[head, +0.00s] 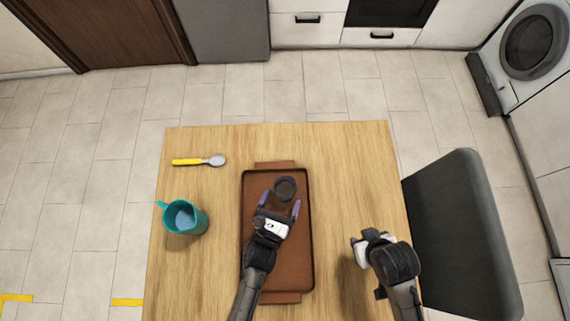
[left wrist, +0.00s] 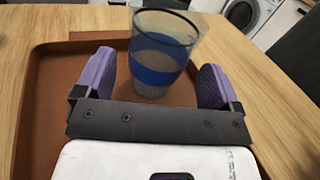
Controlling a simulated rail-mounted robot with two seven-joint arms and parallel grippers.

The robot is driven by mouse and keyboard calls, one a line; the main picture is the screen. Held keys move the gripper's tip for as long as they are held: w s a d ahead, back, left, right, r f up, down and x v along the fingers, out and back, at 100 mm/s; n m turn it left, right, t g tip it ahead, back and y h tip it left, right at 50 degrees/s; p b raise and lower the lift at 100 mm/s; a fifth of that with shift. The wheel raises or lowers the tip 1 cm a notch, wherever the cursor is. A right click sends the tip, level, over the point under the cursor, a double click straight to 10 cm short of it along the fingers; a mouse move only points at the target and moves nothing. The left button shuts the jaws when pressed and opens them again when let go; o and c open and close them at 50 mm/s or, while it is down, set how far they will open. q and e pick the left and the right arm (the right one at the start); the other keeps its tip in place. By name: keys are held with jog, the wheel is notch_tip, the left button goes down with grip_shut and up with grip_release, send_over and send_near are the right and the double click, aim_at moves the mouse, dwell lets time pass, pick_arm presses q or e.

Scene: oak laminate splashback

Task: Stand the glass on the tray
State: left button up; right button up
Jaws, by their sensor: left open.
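The glass (left wrist: 158,68), clear with a blue band, stands upright on the brown tray (left wrist: 48,85) in the left wrist view. In the head view the glass (head: 285,187) shows from above as a dark round shape on the far half of the tray (head: 278,297). My left gripper (head: 281,203) is open, low over the tray, with its purple fingers to either side of the glass and a gap on each side. How deep the glass sits between the fingers is hard to tell. My right gripper (head: 371,238) is over the table right of the tray; its jaw opening is unclear.
A teal mug (head: 184,218) stands left of the tray. A spoon with a yellow handle (head: 198,161) lies at the table's far left. A dark chair (head: 455,225) stands against the table's right side. The table's far right is clear.

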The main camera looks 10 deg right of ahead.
aim_at(282, 199)
pick_arm(q)
jog(key=shift+v, duration=1.8)
